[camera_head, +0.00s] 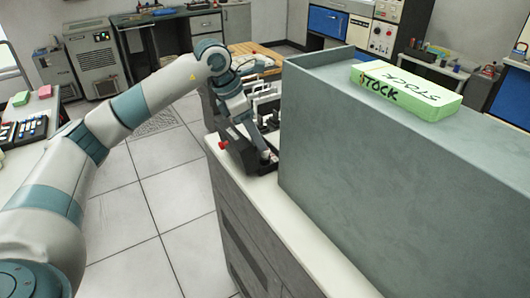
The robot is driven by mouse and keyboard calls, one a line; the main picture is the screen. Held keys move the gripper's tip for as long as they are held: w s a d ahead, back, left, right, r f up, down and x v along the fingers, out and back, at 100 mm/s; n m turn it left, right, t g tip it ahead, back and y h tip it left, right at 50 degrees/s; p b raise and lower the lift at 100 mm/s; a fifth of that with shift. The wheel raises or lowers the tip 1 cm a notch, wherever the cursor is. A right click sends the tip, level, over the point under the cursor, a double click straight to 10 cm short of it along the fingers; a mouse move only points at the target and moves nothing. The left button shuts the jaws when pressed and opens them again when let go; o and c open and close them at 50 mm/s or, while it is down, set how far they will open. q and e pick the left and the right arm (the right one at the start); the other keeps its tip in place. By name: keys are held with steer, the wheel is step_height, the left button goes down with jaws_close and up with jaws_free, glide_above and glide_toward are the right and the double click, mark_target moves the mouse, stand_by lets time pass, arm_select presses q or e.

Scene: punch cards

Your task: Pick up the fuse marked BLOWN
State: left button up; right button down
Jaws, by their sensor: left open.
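I cannot make out a fuse marked BLOWN in this view. My left arm reaches in from the left and bends down over the far end of a white counter (300,232). My left gripper (262,158) is low beside dark equipment there, next to the grey-green cabinet. It is open; its fingertips are small and partly hidden, and I see nothing held in it. My right gripper is not in view.
A tall grey-green cabinet (390,165) stands on the counter and blocks the view behind it. A green block marked STOCK (408,91) lies on top. A bench with pink and green blocks (45,91) is at left. Tiled floor (150,190) is clear.

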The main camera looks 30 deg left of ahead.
mark_target(265, 155)
arm_select(q)
steer(key=x, duration=0.1)
steer(key=p+x, duration=0.1)
steer(key=x, duration=0.1)
steer(key=shift+d+r+p, duration=0.1)
steer(key=shift+d+p, duration=0.15)
steer(key=shift+p, duration=0.05)
steer(key=shift+w+d+f, duration=0.1)
steer(key=shift+w+f, duration=0.05)
steer(key=shift+f, duration=0.3)
jaws_close()
